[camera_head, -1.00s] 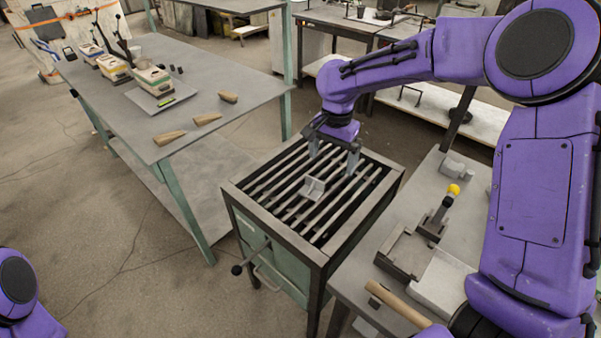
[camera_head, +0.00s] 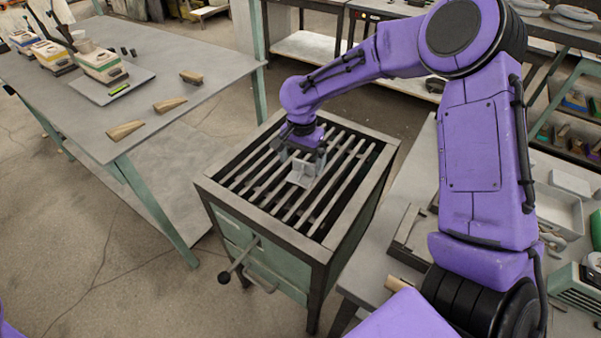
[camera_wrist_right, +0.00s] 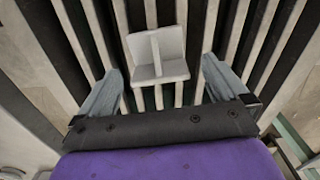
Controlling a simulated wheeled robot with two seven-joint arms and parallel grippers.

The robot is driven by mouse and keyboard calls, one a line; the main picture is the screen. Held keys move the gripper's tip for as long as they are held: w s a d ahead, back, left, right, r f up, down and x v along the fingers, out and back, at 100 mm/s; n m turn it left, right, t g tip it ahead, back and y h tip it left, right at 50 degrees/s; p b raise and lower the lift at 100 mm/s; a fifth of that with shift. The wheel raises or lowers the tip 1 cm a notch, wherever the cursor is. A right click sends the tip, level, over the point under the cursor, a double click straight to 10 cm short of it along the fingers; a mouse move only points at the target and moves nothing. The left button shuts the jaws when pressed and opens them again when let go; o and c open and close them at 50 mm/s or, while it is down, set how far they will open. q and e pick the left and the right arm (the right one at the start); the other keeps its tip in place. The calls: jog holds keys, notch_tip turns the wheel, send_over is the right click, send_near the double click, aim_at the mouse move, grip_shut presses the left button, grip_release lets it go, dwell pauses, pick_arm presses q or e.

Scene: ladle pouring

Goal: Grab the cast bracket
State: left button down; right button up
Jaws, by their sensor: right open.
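The cast bracket (camera_head: 301,173) is a small light-grey angled piece with a rib. It rests on the slatted top of the metal grate stand (camera_head: 225,193). My right gripper (camera_head: 302,165) is low over the grate, right at the bracket in the head view. In the right wrist view the bracket (camera_wrist_right: 158,55) lies just ahead of and between the two spread fingers of my right gripper (camera_wrist_right: 162,88), with visible gaps on both sides. The fingers hold nothing. My left gripper is out of view; only a sliver of purple arm shows at the lower left.
A grey table (camera_head: 150,100) at left holds wooden wedges (camera_head: 125,130) and several boxes. A bench (camera_head: 375,262) stands right of the grate. A lever with a dark knob (camera_head: 224,277) sticks out from the stand's front. Dark gaps run between the slats.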

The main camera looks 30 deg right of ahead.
aim_at(302, 167)
jog(key=f, duration=0.2)
jog(key=shift+s+f, duration=0.25)
jog(key=shift+f, duration=0.15)
jog(key=shift+w+f, duration=0.1)
jog(key=shift+f, duration=0.2)
jog(key=c, duration=1.1)
jog(key=shift+o, duration=0.2)
jog(key=shift+r, duration=0.15)
